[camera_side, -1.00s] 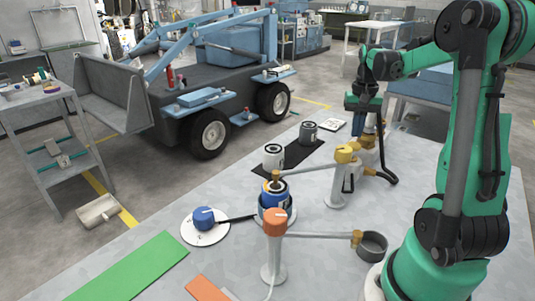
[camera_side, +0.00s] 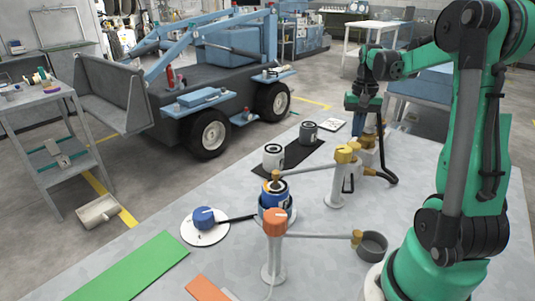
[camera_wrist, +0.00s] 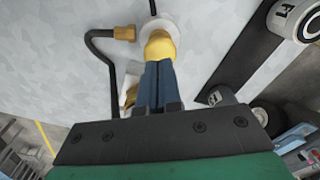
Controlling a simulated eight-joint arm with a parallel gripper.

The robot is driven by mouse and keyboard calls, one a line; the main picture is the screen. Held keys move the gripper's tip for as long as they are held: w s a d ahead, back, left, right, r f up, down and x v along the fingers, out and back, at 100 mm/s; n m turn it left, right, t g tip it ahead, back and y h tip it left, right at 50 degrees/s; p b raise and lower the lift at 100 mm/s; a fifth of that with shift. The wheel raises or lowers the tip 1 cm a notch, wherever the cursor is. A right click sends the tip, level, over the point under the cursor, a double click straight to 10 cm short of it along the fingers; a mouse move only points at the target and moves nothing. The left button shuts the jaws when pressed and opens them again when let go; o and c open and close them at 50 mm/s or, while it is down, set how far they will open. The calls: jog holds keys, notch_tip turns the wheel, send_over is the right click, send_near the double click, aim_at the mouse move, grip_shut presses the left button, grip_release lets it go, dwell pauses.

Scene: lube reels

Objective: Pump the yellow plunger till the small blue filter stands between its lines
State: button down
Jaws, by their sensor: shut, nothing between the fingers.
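My gripper (camera_side: 368,130) is shut and empty, pointing down at the back right of the table. In the wrist view its blue fingers (camera_wrist: 157,85) end at a rounded yellow plunger knob (camera_wrist: 159,47). They overlap the knob in the picture; I cannot tell whether they press on it. A blue filter with a white band (camera_side: 275,192) stands upright in a blue holder, under the nozzle of a yellow-headed post (camera_side: 347,153). Its level lines are too small to make out.
A black hose (camera_wrist: 94,60) with a brass fitting curves beside the plunger. White (camera_side: 273,157) and grey (camera_side: 309,132) filters stand on a black mat. An orange-headed post (camera_side: 275,222), a grey cup (camera_side: 372,245) and a blue knob (camera_side: 203,216) are nearer the front.

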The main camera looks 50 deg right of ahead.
aim_at(354, 144)
jog(key=shift+f, duration=0.1)
jog(key=shift+f, duration=2)
jog(key=shift+r, duration=3.75)
jog(key=shift+a, duration=0.1)
